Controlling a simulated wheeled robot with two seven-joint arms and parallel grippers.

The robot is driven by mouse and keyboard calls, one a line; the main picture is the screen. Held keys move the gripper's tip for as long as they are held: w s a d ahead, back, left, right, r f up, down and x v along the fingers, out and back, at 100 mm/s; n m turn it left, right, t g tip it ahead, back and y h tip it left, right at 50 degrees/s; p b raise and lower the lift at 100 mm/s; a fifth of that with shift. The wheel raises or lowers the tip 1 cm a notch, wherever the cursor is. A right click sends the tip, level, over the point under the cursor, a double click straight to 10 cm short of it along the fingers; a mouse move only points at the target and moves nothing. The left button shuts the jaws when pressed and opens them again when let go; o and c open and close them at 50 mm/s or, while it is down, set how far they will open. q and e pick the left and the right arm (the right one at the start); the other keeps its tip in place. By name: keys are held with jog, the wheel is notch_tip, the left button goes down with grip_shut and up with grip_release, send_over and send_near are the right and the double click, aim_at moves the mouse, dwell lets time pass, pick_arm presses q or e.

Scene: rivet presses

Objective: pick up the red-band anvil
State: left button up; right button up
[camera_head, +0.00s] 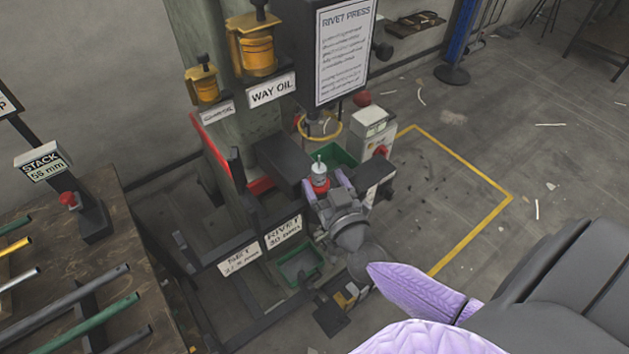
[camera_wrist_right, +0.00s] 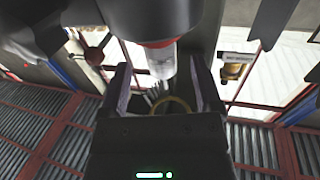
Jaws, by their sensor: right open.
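The red-band anvil (camera_head: 319,170) is a small silver cylinder with a red band, standing upright at the rivet press in the head view. In the right wrist view its silver end (camera_wrist_right: 161,62) points down between the fingertips, with a thin red band above it and a dark body above that. My right gripper (camera_head: 326,186) is open, with its two purple fingers on either side of the anvil. In the right wrist view gaps show between the silver part and both fingers of the gripper (camera_wrist_right: 160,75). My left gripper is not in view.
The rivet press sign (camera_head: 343,50) stands just behind. A green bin (camera_head: 333,156) and a button box (camera_head: 375,128) are close to the gripper. Another green tray (camera_head: 300,265) lies below. A wooden bench (camera_head: 30,300) with rods is at left. Open floor lies to the right.

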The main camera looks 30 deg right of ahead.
aim_at(321, 179)
jog(key=w, duration=0.3)
jog(key=shift+w+d+f, duration=0.1)
jog(key=shift+d, duration=0.15)
grip_shut()
